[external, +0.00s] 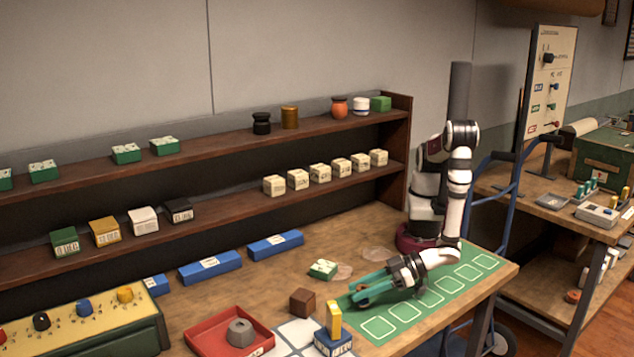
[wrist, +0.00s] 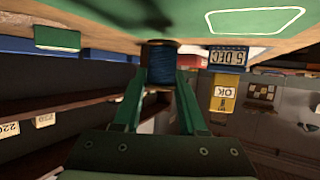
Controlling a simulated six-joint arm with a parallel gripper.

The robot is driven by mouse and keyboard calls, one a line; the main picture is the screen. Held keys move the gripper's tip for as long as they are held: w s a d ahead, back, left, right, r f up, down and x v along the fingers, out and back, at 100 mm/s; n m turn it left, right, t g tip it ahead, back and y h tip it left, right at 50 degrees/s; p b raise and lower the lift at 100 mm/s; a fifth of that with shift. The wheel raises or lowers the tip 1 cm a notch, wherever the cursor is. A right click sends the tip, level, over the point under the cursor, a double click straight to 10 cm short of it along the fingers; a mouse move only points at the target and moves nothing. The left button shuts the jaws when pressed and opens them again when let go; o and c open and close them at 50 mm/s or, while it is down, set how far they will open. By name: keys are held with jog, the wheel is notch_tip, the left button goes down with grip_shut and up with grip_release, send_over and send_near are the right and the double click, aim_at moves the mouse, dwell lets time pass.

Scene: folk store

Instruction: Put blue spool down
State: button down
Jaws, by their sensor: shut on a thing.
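The blue spool (wrist: 159,65), dark blue thread with brownish end flanges, sits between the two green fingers of my gripper (wrist: 160,85) in the wrist view. My gripper (external: 362,288) is shut on it and reaches left, low over the left end of the green mat (external: 440,290) with white outlined squares. In the external view the fingers mostly hide the spool. The wrist view is upside down, with the mat (wrist: 205,12) along its top. The spool's end is close to the surface; I cannot tell whether it touches.
A brown cube (external: 302,302), a green-and-white box (external: 323,269) and a yellow block (external: 333,319) on a blue block (external: 333,343) stand near the fingers. A red tray (external: 205,332) holds a grey ring-shaped part (external: 240,332). The mat's squares to the right look empty.

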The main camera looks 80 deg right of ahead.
jog(key=shift+f, duration=0.85)
jog(key=shift+f, duration=0.1)
jog(key=shift+c, duration=2.3)
grip_release()
